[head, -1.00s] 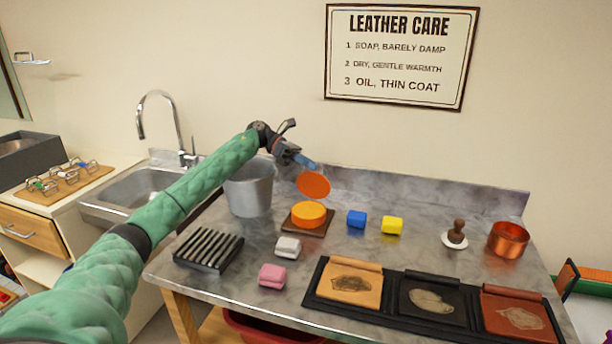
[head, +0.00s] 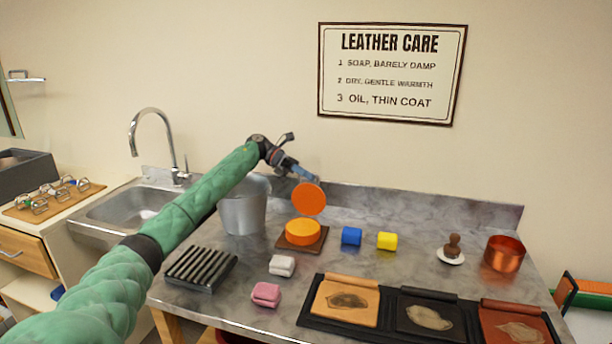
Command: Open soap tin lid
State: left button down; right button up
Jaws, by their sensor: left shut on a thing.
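The soap tin (head: 302,232) is a round orange tin on a brown square board (head: 284,243) near the back of the marble counter. Its orange disc lid (head: 308,199) stands tilted up above the tin, its flat face toward me. My left gripper (head: 312,179) reaches in from the left over the bucket and is shut on the lid at its upper edge. The fingertips are small and partly hidden by the lid. My right gripper is not in view.
A metal bucket (head: 243,211) stands left of the tin, under my left arm. Blue (head: 351,236) and yellow (head: 387,241) blocks lie to the right. A black slatted rack (head: 200,268), white (head: 282,265) and pink (head: 266,294) pieces, and leather samples (head: 346,300) lie nearer me.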

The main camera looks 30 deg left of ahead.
pick_arm(q)
jog(key=c, duration=1.5)
grip_release()
jog(key=shift+f, duration=0.2)
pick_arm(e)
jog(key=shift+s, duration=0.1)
pick_arm(q)
jog(key=shift+r, duration=0.1)
